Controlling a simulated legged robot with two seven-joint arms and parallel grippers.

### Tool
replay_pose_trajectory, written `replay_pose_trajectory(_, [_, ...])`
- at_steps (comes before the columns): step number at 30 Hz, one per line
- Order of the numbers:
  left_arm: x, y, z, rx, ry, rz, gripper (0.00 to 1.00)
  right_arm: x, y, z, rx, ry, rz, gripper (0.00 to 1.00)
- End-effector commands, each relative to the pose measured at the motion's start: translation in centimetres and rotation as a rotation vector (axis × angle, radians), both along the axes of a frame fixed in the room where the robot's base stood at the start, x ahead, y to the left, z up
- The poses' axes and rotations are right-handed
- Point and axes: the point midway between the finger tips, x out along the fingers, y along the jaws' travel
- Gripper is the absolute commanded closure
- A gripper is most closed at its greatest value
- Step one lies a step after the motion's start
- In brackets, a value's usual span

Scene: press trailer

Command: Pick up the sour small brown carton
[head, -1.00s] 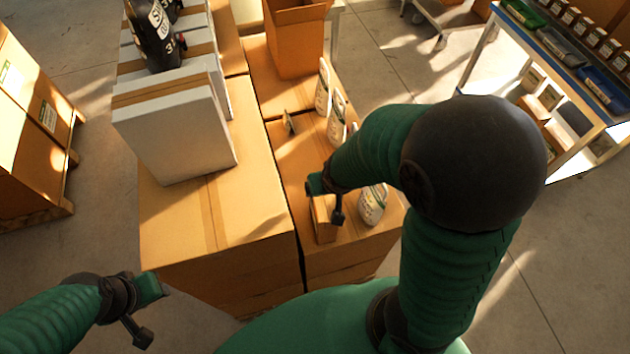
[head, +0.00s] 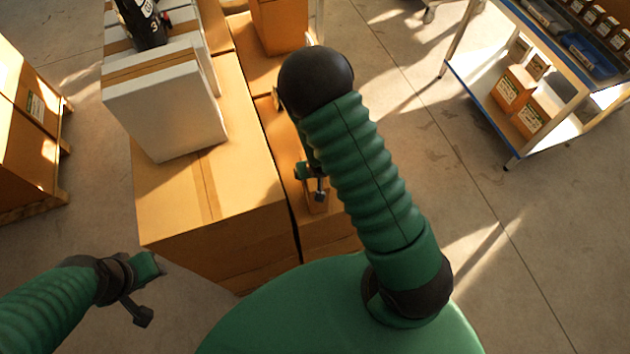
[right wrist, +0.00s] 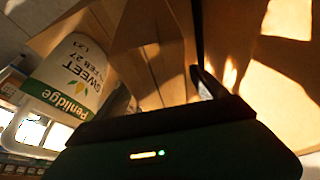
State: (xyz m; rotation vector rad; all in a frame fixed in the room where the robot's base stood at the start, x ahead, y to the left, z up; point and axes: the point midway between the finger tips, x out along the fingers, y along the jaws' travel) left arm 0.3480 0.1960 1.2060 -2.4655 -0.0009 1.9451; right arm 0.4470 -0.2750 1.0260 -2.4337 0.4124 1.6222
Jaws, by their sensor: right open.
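A small brown carton (head: 317,204) stands on the large cardboard box (head: 330,236) just below my right gripper (head: 311,182) in the head view. The right gripper is open, with its fingers at the carton's top; I cannot tell whether they touch it. In the right wrist view, brown cardboard surfaces (right wrist: 150,70) fill the space ahead of the gripper, and one dark finger shows beside them. No "sour" label is readable. My left gripper (head: 147,291) is open and empty at the lower left.
White boxes (head: 165,110) stand on the left cardboard stack (head: 240,190). A shelf (head: 470,75) with cartons is at the right. Floor right of my right arm is clear.

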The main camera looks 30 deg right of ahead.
Motion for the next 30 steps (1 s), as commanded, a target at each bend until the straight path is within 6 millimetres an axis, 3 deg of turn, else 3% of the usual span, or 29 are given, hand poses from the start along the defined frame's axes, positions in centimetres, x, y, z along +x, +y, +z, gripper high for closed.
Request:
replay_pose_trajectory(28, [0.00,0.00,-0.45,0.000,0.000,0.000,0.64,0.16,-0.13,-0.87,0.000,-0.001,0.000,0.18])
replay_pose_trajectory(30, [0.00,0.01,-0.45,0.000,0.000,0.000,0.64,0.14,-0.12,-0.87,0.000,-0.001,0.000,0.25])
